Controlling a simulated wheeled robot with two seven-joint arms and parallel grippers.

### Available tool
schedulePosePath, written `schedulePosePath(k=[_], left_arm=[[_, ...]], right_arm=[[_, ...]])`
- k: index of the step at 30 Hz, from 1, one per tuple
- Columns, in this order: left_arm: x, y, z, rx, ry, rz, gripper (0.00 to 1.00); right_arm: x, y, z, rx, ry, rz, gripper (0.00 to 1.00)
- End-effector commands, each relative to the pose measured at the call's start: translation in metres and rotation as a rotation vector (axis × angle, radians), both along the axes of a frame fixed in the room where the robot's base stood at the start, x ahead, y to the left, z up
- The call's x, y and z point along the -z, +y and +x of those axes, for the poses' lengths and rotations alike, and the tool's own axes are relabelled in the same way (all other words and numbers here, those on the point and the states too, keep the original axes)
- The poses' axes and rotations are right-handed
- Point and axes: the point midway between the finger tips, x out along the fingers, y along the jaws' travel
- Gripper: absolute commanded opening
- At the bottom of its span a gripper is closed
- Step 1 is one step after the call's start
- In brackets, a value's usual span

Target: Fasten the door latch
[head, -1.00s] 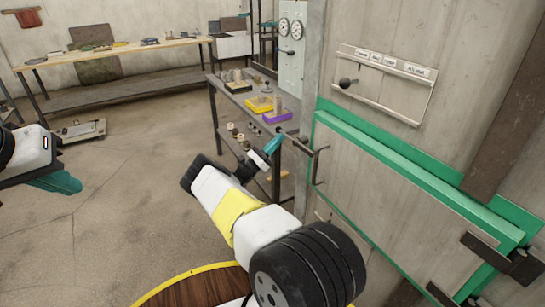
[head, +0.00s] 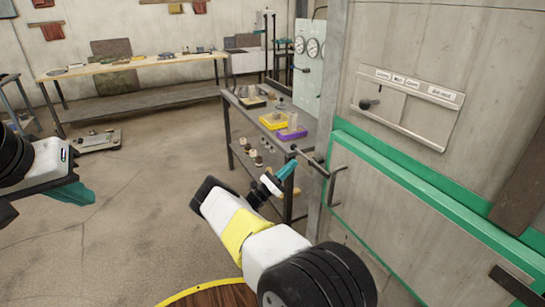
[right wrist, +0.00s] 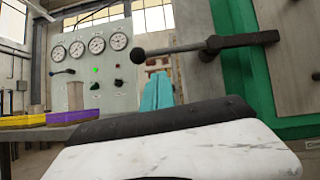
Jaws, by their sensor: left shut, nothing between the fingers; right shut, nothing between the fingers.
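The door latch is a dark lever (head: 310,160) with a round knob at its free end, mounted at the left edge of the green-framed door (head: 400,215). In the right wrist view the lever (right wrist: 178,48) lies nearly level, its knob pointing left. My right gripper (head: 290,166) is shut and empty, with teal fingertips just below the lever's knob end. The right wrist view shows the fingertips (right wrist: 158,80) under the lever, seemingly apart from it. My left gripper (head: 80,196) is shut and empty at the left, far from the door.
A grey metal table (head: 240,105) with a yellow tray (head: 272,121) and a purple tray (head: 291,134) stands beside the door. A gauge panel (head: 309,60) is behind it. A labelled slider plate with a black knob (head: 369,103) is above the door. The floor at left is mostly open.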

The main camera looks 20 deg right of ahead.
Motion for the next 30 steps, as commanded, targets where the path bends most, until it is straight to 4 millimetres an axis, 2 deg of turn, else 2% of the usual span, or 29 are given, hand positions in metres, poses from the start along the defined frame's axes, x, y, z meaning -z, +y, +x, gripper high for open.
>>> schedulePosePath(k=[1,18,23,30], left_arm=[[0.0,0.0,0.0,0.0,0.0,0.0,0.0],[0.0,0.0,0.0,0.0,0.0,0.0,0.0],[0.0,0.0,0.0,0.0,0.0,0.0,0.0],[0.0,0.0,0.0,0.0,0.0,0.0,0.0]], right_arm=[[0.008,0.0,-0.007,0.002,0.005,-0.001,0.0],[0.056,0.075,-0.01,-0.001,0.0,0.0,0.0],[0.061,0.083,-0.011,0.0,0.001,-0.001,0.0],[0.062,0.084,-0.011,0.001,0.0,-0.001,0.0]])
